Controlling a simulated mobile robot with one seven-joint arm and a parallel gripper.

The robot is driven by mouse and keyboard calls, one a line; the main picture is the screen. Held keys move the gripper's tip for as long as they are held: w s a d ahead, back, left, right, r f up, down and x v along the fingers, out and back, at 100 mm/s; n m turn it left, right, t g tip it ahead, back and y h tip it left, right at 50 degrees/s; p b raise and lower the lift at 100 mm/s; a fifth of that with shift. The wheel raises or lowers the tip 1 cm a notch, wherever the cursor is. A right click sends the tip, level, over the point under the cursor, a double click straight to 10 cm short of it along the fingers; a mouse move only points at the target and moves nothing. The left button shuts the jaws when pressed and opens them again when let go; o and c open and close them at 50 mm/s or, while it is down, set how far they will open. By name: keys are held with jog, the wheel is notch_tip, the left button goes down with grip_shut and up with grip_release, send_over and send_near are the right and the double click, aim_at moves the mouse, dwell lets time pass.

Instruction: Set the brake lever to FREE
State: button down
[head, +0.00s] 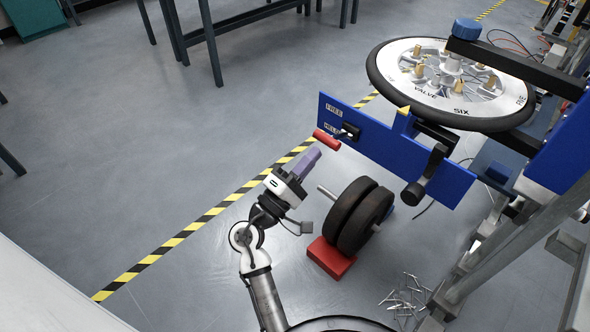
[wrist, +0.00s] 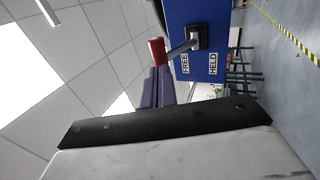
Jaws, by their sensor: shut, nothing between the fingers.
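The brake lever (head: 327,140) has a red grip on a short metal arm. It sticks out from a black pivot on the blue panel, beside the white FREE label (head: 334,110) and HELD label (head: 331,127). The grip looks just below HELD in the head view, but beyond FREE in the wrist view (wrist: 157,52); I cannot tell its setting. My gripper (head: 314,152) has purple fingers, shut and empty. Its tips (wrist: 158,69) are just below the red grip, very close; contact is unclear.
The blue panel (head: 385,150) carries a black knob lever (head: 416,190) on its right. A spoked wheel (head: 450,82) lies above it. Black discs (head: 360,217) on a red block (head: 330,258) stand right of my arm.

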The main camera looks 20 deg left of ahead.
jog(key=shift+w+d+r, duration=0.2)
jog(key=shift+w+r, duration=0.1)
jog(key=shift+w, duration=0.35)
jog(key=shift+r+p, duration=0.1)
jog(key=shift+p, duration=0.2)
jog(key=r+p, duration=0.1)
jog(key=r+g+p, duration=0.1)
jog(key=p, duration=0.1)
jog(key=shift+w+d+r, duration=0.15)
jog(key=shift+w+r, duration=0.1)
jog(key=shift+w, duration=0.1)
jog(key=b+v, duration=0.4)
jog(key=v, duration=1)
jog(key=shift+r, duration=0.25)
